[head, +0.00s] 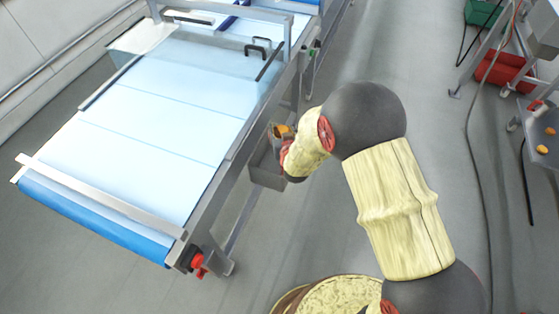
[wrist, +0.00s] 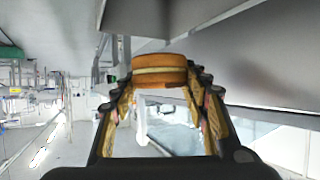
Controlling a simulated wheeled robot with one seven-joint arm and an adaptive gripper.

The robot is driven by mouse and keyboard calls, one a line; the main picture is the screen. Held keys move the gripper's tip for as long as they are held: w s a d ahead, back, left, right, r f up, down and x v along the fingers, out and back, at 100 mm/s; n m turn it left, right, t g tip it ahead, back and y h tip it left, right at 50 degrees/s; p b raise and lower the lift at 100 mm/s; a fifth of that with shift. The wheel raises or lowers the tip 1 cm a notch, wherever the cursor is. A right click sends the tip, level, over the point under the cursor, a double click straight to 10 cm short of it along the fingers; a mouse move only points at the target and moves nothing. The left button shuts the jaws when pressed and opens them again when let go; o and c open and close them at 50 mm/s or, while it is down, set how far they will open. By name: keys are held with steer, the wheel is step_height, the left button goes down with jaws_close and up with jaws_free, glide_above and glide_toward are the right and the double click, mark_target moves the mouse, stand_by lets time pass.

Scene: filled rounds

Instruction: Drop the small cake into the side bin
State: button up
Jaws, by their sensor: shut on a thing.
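The small cake (wrist: 159,70) is a round golden-brown sandwich with a pale filling line. It sits between the fingertips of my gripper (wrist: 160,82), which is shut on it. In the head view the cake (head: 281,130) shows as a small orange patch at the end of my gripper (head: 285,142). The side bin (head: 266,178) is a grey metal box at the conveyor's right side. My gripper and the cake are at its upper part in the head view; my wrist hides part of the bin. Its inside is mostly hidden, and I cannot tell the cake's exact height over it.
The conveyor (head: 150,120) with its pale blue belt fills the left, with a metal side rail and a red knob (head: 198,262) at its near corner. A red crate (head: 505,70) and a green crate (head: 484,12) stand far right. The floor between is open.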

steer(key=shift+f+b, duration=0.55)
steer(key=shift+f, duration=0.85)
steer(key=o, duration=0.8)
steer(key=shift+o, duration=0.3)
steer(key=v, duration=1.2)
